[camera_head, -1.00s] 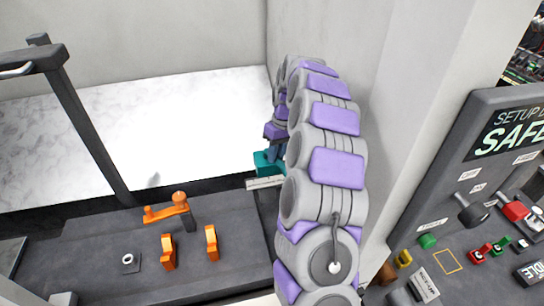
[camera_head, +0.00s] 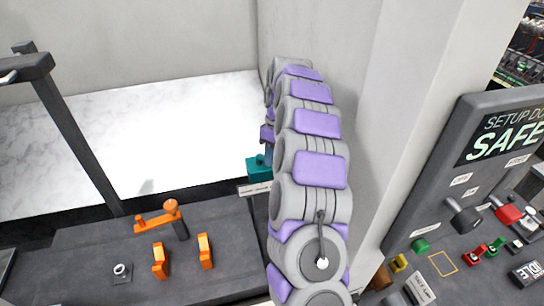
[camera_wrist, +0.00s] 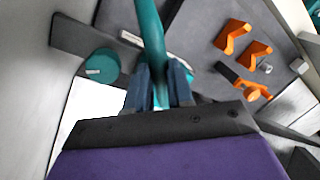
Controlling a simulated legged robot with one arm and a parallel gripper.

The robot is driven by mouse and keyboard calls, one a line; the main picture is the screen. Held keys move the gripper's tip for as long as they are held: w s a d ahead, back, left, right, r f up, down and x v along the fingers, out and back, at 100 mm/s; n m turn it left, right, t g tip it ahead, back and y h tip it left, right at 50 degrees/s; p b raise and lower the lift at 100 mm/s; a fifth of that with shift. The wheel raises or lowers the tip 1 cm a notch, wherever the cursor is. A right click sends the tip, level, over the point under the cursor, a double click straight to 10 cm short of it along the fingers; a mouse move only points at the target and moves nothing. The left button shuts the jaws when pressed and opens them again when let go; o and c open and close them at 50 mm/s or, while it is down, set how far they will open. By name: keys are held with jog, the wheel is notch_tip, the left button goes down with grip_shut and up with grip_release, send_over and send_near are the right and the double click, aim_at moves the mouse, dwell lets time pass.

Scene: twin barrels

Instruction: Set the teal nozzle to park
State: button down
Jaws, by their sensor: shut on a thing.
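In the wrist view, my gripper (camera_wrist: 160,92) is shut on a teal tube-like piece, the teal nozzle (camera_wrist: 151,30), which runs up from between the dark blue fingers to the top edge. The nozzle's lower end is hidden between the fingers. A round teal part (camera_wrist: 101,66) with a small pale mark sits to the left, apart from the fingers. In the head view, a teal piece (camera_head: 259,169) shows beside a white label plate (camera_head: 254,189), just left of my arm. My gripper is mostly hidden there behind my arm.
An orange lever (camera_head: 160,216) and two orange brackets (camera_head: 160,261) stand on the dark bench (camera_head: 95,245). A grey wall (camera_head: 320,110) rises close to the right of my arm. A control panel (camera_head: 465,200) reading "SAFE" is at the right. The white surface (camera_head: 130,135) behind the bench is clear.

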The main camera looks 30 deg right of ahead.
jog(key=shift+w+r, duration=0.15)
jog(key=shift+r, duration=0.05)
jog(key=c, duration=1.2)
grip_release()
jog(key=shift+f, duration=0.1)
jog(key=shift+o, duration=1.1)
jog(key=shift+d, duration=0.2)
jog(key=w+d+r+p, duration=0.1)
jog(key=d+r+p, duration=0.2)
jog(key=r+p, duration=0.6)
jog(key=shift+w+r, duration=0.2)
jog(key=shift+r, duration=3.7)
jog(key=shift+d+p, duration=0.1)
jog(key=shift+p, duration=0.2)
